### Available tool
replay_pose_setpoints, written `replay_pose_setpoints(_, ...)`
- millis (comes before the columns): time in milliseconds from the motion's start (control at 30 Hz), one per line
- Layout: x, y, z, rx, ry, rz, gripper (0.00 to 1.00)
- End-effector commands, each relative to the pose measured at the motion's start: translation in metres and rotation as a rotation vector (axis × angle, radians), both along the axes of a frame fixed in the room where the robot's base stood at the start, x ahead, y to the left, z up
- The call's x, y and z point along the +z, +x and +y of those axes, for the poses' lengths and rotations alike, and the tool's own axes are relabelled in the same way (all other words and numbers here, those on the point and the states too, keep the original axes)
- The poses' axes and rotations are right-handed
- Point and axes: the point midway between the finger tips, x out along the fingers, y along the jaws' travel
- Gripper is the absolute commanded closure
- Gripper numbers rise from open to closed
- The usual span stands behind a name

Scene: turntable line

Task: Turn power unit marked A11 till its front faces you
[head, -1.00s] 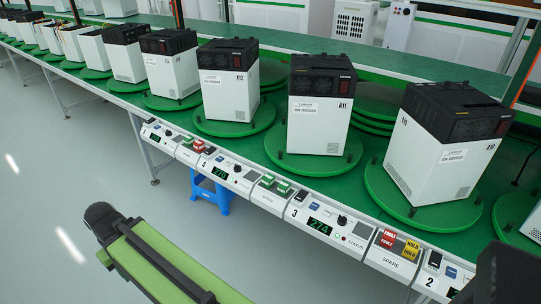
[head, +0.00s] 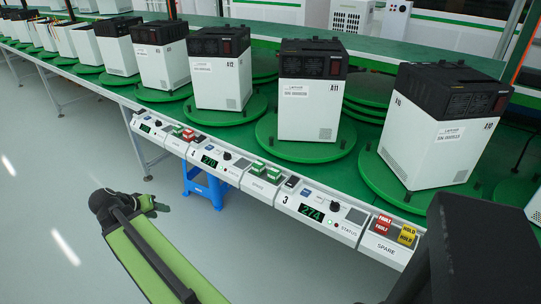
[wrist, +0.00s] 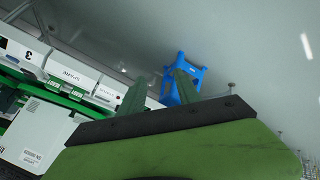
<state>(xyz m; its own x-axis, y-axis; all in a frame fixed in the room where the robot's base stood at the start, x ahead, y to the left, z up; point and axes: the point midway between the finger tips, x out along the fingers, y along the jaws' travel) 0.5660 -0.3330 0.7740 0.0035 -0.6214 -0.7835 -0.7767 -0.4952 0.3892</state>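The power unit marked A11 (head: 308,108) is a white box with a black top. It stands upright on a round green turntable (head: 264,140), with its serial-label face and a vented side visible. Below it is control panel 3 (head: 284,196), with a green display (head: 311,211) reading 274, a dark knob and small buttons. In the wrist view the panel marked 3 (wrist: 27,50) is at upper left, and a white labelled unit is partly cut off at lower left. My gripper (wrist: 158,80) has its two fingers apart and empty, over the floor in front of the line.
Units A12 (head: 218,85) and A10 (head: 435,140) stand on turntables either side of A11. A SPARE panel with red FAULT and yellow HOLD buttons (head: 407,235) is right of panel 3. A blue stool (head: 206,187) stands under the line. The floor at left is open.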

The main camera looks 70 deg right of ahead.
Motion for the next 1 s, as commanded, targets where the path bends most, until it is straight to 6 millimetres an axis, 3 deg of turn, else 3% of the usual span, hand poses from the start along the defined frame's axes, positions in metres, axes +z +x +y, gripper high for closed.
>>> replay_pose_setpoints(33,-0.023,-0.021,-0.069,-0.151,-0.140,-0.070,0.60)
replay_pose_setpoints(100,-0.011,-0.059,-0.152,-0.335,-0.363,-0.188,0.60)
replay_pose_setpoints(200,0.015,-0.115,-0.239,-0.497,-0.643,-0.334,0.60)
replay_pose_setpoints(300,0.038,-0.155,-0.286,-0.560,-0.833,-0.431,0.60)
replay_pose_setpoints(433,0.057,-0.179,-0.310,-0.580,-0.945,-0.492,0.60)
replay_pose_setpoints(667,0.064,-0.184,-0.320,-0.582,-0.962,-0.502,0.60)
replay_pose_setpoints(1000,0.064,-0.208,-0.395,-0.586,-0.961,-0.499,0.60)
